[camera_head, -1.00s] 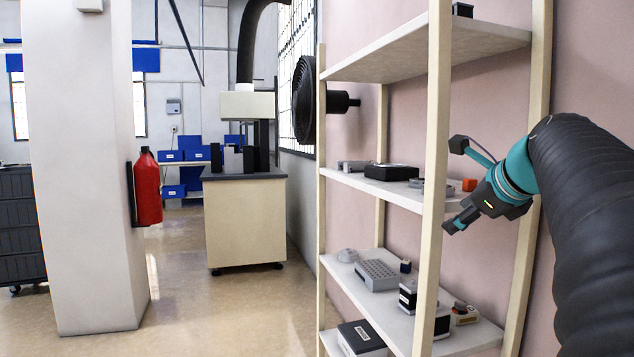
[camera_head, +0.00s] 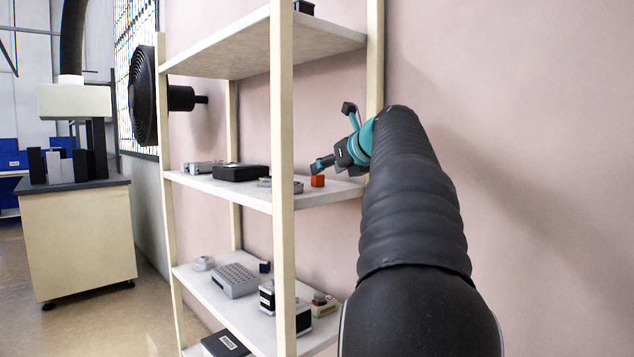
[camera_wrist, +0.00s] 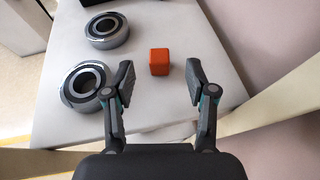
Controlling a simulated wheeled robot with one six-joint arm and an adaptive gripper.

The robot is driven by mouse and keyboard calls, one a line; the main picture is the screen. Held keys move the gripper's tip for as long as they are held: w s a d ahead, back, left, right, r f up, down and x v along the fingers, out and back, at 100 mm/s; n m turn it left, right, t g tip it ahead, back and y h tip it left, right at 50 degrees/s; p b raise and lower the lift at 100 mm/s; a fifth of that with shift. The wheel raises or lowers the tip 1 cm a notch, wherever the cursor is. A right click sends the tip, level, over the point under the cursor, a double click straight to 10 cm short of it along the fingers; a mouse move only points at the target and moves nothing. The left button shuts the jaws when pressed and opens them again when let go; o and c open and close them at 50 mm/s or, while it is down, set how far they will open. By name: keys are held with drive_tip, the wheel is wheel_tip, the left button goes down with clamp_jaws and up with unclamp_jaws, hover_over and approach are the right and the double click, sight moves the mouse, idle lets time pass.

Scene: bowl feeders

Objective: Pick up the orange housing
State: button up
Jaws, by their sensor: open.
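The orange housing (camera_wrist: 159,62) is a small orange block on the white middle shelf. In the wrist view it lies ahead of my gripper (camera_wrist: 158,82), roughly centred between the fingertips and slightly beyond them. The housing also shows in the head view (camera_head: 317,181), on the shelf near its right end. My gripper (camera_head: 318,165) is open and empty there, reaching in from the right at about the housing's place. The head view does not show clearly how high the fingers are above the shelf.
Two grey bearing rings (camera_wrist: 107,30) (camera_wrist: 86,86) lie left of the housing; the nearer one is close to the left finger. A black case (camera_head: 241,172) lies further left. A shelf post (camera_head: 283,200) stands in front. The lower shelf (camera_head: 255,318) holds several parts.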

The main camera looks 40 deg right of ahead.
sight(318, 176)
drive_tip(key=shift+f+x, duration=0.1)
drive_tip(key=shift+x, duration=1.35)
drive_tip(key=shift+f+x, duration=0.15)
drive_tip(key=shift+x, duration=1.3)
drive_tip(key=shift+s, duration=0.1)
drive_tip(key=c, duration=0.9)
